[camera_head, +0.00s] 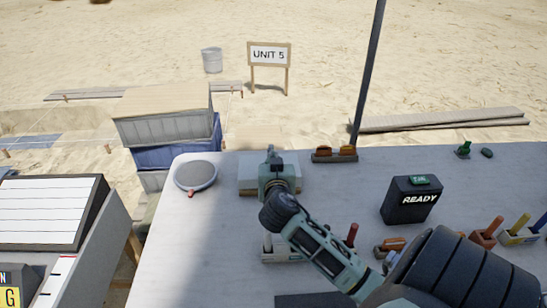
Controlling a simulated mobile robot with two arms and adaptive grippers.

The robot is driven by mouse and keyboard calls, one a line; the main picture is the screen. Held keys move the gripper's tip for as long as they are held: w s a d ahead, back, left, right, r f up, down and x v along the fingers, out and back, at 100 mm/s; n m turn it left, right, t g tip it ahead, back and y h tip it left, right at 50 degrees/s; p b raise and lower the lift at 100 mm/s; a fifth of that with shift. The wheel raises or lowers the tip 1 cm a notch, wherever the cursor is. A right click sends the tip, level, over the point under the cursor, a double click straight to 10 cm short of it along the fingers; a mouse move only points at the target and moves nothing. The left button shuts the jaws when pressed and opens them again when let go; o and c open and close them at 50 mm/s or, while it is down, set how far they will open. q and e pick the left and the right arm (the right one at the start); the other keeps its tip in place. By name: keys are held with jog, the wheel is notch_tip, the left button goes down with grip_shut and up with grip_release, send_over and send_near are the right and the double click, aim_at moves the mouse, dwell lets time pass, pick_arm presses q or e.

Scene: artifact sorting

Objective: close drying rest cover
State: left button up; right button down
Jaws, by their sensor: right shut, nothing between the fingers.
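My right gripper (270,157) is shut and empty. Its arm comes in from the lower right, and its fingers point to the far side of the table. It is over or against a low pale box (249,181) near the table's far edge. This box may be the drying rest with its cover; its label and lid are not clear. The gripper and forearm hide its middle, so I cannot tell whether they touch or whether the cover is down. My left gripper is not in view.
Stacked crates (168,130) stand beyond. A lined white board (50,212) is left.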

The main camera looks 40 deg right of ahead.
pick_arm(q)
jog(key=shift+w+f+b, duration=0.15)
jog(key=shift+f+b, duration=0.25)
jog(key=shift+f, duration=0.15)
pick_arm(e)
jog(key=shift+s+a+f, duration=0.4)
jog(key=shift+s+f, duration=0.05)
jog(key=shift+f, duration=0.25)
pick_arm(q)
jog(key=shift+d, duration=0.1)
pick_arm(e)
jog(key=shift+r, duration=0.1)
notch_tip(320, 180, up, 4)
jog(key=r+p, duration=0.1)
jog(key=p, duration=0.3)
pick_arm(q)
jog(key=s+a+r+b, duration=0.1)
jog(key=b, duration=0.2)
pick_arm(e)
jog(key=s+a+f, duration=0.2)
jog(key=s+a, duration=0.4)
jog(key=s, duration=0.1)
jog(key=shift+f, duration=0.2)
